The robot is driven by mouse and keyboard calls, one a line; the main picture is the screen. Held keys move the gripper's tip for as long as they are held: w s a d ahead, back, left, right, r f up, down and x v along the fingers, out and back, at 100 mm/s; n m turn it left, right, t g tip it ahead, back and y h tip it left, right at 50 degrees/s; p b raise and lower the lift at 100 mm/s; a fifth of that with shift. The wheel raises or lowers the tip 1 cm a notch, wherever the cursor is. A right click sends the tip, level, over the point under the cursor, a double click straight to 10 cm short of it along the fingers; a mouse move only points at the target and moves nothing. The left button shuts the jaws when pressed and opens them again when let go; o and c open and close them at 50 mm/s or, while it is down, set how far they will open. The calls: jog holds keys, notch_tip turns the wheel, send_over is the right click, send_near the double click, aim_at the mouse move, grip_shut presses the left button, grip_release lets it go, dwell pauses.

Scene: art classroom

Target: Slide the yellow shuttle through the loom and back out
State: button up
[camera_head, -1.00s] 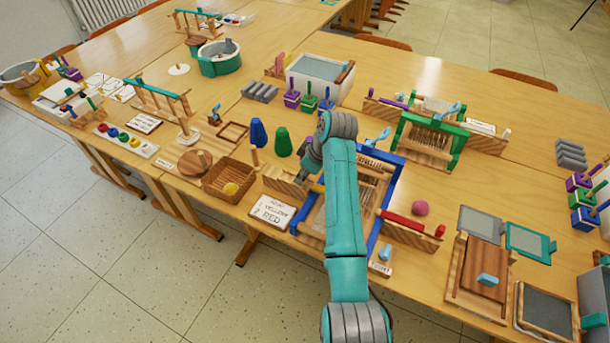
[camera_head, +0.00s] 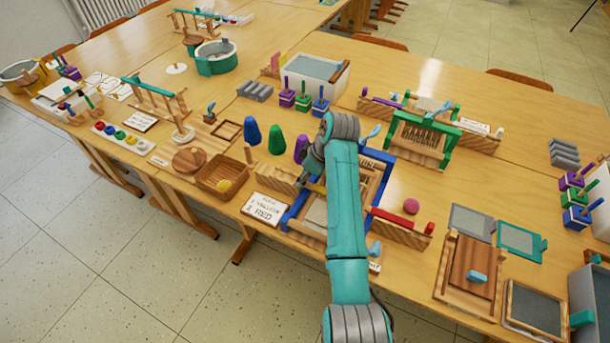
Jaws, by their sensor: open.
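The blue-framed loom (camera_head: 293,214) stands on the near table, largely covered by my teal arm. A small part of the yellow shuttle (camera_head: 316,187) shows at the loom's left side, just below my gripper. A wooden holder (camera_head: 272,179) stands left of the loom. My gripper (camera_head: 308,177) is low over the gap between this holder and the loom's left post. It is small, dark and partly hidden by my wrist. It is open; I cannot tell whether it touches the shuttle. The red shuttle (camera_head: 390,214) lies on a wooden holder right of the loom.
A card (camera_head: 265,208) lists yellow, then red. Blue (camera_head: 251,134), green (camera_head: 276,144) and purple cones stand behind the left holder.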

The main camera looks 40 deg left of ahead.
aim_at(319, 189)
jog(key=v, duration=1.2)
jog(key=shift+d+f, duration=0.15)
